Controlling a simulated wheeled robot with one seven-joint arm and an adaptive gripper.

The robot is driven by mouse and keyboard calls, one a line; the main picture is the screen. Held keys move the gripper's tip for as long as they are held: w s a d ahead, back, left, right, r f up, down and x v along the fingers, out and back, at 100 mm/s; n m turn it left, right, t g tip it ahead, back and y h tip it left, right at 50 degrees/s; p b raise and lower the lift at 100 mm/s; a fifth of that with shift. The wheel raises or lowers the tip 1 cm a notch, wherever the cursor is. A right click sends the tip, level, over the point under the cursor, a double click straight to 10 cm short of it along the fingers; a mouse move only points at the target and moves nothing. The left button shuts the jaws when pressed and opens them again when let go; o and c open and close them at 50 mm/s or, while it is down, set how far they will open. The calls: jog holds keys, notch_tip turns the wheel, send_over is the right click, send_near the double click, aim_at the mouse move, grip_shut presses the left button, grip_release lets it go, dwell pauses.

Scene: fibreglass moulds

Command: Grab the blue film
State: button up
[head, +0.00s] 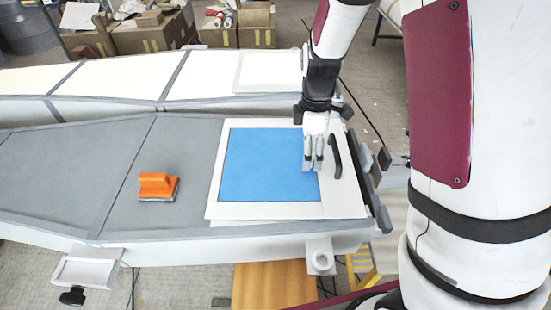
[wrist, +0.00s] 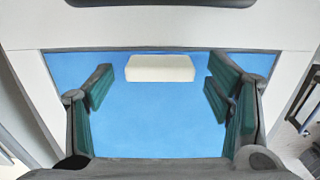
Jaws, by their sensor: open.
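The blue film (head: 265,165) lies flat inside a white frame (head: 213,205) on the grey mould surface. My gripper (head: 313,165) is over the film's right edge in the head view, pointing down. In the wrist view the blue film (wrist: 160,115) fills the space between and below my open fingers (wrist: 165,95). A cream block-like piece (wrist: 160,68) shows on the film's far edge, between the fingers. I cannot tell whether the fingertips touch the film. Nothing is held between them.
An orange-handled tool (head: 157,185) rests on the grey mould (head: 60,170) left of the frame. A black handle (head: 335,157) stands right of the film, close to my gripper. Cardboard boxes (head: 150,38) stand on the floor behind. The mould's left part is bare.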

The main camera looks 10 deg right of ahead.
jog(key=c, duration=1.3)
jog(key=shift+o, duration=0.2)
